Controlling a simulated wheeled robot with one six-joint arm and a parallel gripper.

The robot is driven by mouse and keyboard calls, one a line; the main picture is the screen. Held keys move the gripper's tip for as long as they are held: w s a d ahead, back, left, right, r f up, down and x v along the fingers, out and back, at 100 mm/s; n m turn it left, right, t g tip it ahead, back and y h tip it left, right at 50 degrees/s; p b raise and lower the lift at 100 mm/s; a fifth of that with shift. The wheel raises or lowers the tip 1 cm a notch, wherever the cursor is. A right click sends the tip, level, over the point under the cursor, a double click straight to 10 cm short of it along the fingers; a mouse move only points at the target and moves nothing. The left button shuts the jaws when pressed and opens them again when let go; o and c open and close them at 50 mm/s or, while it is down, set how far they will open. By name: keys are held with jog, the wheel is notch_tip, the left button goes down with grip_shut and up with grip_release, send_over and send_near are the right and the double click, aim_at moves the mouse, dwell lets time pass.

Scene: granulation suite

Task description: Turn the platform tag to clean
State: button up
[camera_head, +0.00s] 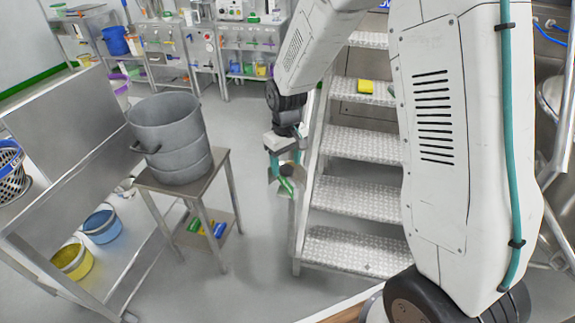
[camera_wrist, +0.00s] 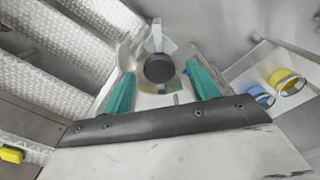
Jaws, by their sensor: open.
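My gripper (camera_head: 280,168) hangs beside the left rail of the metal steps (camera_head: 352,199) in the head view. In the wrist view its two teal fingers (camera_wrist: 161,88) stand wide apart with a gap between them. A dark round knob (camera_wrist: 158,68) with a pale bar lies beyond and between the fingers, in front of a pale plate with small green and blue patches. This looks like the platform tag, but its wording and setting cannot be read. In the head view my gripper mostly hides that spot. I cannot tell whether the fingers touch anything.
A small metal table (camera_head: 216,172) with a large grey drum (camera_head: 172,138) stands left of my gripper. A steel bench with a blue tub (camera_head: 102,226) and a yellow tub (camera_head: 72,261) is farther left. A yellow item (camera_head: 366,87) lies on a stair tread. Open floor lies between table and steps.

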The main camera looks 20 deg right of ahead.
notch_tip(320, 180, up, 6)
jog(key=shift+r, duration=0.15)
dwell(0.3)
